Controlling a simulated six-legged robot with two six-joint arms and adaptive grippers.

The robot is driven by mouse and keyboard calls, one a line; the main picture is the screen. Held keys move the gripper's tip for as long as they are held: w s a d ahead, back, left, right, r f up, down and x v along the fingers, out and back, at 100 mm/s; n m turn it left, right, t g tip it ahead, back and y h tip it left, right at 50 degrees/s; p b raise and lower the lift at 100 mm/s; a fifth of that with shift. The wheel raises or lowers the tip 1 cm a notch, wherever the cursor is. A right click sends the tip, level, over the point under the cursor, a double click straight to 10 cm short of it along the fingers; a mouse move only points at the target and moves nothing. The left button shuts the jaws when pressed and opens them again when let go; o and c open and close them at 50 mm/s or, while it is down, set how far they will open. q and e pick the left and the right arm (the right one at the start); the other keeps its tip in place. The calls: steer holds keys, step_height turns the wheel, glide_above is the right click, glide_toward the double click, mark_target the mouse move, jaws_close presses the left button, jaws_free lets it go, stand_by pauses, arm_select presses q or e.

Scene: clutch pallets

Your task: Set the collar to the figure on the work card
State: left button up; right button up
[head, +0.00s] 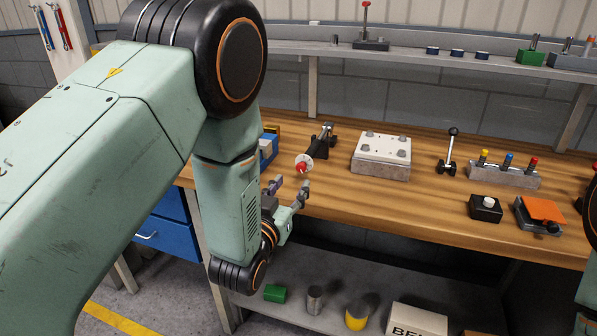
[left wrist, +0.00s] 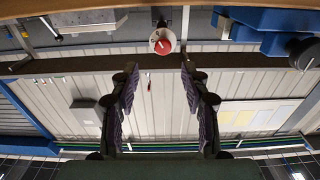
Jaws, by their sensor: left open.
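A red knob in front of a pale disc (head: 304,164), which looks like the collar, sits on the front of a dark fixture (head: 322,142) on the bench. In the left wrist view the red knob with its pale disc (left wrist: 162,41) shows at the top middle, beyond the fingertips. My left gripper (head: 288,191) is open and empty, just in front of the knob and slightly below it, apart from it. In the wrist view its two fingers (left wrist: 160,78) stand wide apart. I cannot make out a work card or any figures. My right gripper is not in view.
The wooden bench (head: 400,205) holds a pale plate on a metal block (head: 381,155), a black-knobbed lever (head: 449,150), a rack of coloured pegs (head: 503,175), a black button box (head: 486,208) and an orange-topped device (head: 543,209). A blue item (head: 267,152) stands left of the fixture.

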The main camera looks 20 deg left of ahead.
mark_target(301, 170)
arm_select(q)
steer(key=w, duration=0.6)
steer(key=shift+w+f, duration=0.25)
steer(key=shift+f, duration=0.1)
steer(key=shift+w+r, duration=0.1)
steer(key=shift+w, duration=0.2)
steer(key=shift+a+r, duration=0.15)
steer(key=shift+a, duration=0.05)
steer(key=shift+w, duration=0.2)
steer(key=shift+w+d, duration=0.1)
steer(key=shift+d, duration=0.1)
steer(key=shift+c, duration=1.1)
steer(key=shift+s+a, duration=0.15)
steer(key=shift+s, duration=0.05)
steer(key=c, duration=0.4)
jaws_close()
